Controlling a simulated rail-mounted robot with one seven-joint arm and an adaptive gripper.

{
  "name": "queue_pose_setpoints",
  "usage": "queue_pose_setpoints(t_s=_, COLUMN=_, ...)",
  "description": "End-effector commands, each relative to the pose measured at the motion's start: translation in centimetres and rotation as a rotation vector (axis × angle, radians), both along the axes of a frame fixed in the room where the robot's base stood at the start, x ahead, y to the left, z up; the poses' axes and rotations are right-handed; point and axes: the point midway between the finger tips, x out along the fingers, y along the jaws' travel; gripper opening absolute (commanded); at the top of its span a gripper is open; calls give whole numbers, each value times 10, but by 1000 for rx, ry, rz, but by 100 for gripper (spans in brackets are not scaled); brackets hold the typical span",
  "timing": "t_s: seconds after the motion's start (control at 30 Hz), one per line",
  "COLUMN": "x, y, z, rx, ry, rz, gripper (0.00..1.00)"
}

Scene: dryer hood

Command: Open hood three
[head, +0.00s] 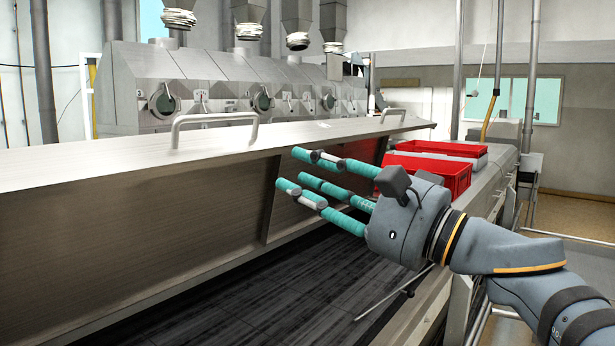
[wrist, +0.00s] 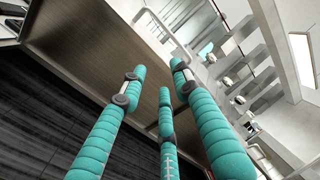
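A long brushed-metal hood (head: 120,220) runs along the left, with a pale top and a darker front face. One bar handle (head: 215,120) stands on its near top; a smaller handle (head: 393,112) stands farther back. The front face stands above a dark belt surface, with a gap below it. No number shows, so I cannot tell which section is hood three. My gripper (head: 305,180) has teal fingers, open and empty, pointing left in front of the hood face. In the wrist view the spread fingers (wrist: 157,82) point toward the metal face (wrist: 95,55); contact cannot be told.
A dark slatted belt (head: 260,300) lies below the hood. Red crates (head: 430,172) stand beyond my gripper. A thin rod (head: 395,293) slants beside the belt's right edge. Grey machines with round ports (head: 165,100) stand behind the hood. Floor (head: 575,212) is visible at right.

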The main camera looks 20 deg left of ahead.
Motion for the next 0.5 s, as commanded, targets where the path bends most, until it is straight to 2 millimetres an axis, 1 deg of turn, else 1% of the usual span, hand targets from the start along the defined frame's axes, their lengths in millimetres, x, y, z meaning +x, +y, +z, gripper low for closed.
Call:
queue_pose_setpoints(t_s=0.33, x=1, y=3, z=1, rx=0, ry=1, rz=1, gripper=31)
queue_pose_setpoints(t_s=0.43, x=3, y=11, z=2, rx=0, ry=1, rz=2, gripper=31)
queue_pose_setpoints(t_s=0.5, x=5, y=21, z=4, rx=0, ry=1, rz=3, gripper=31)
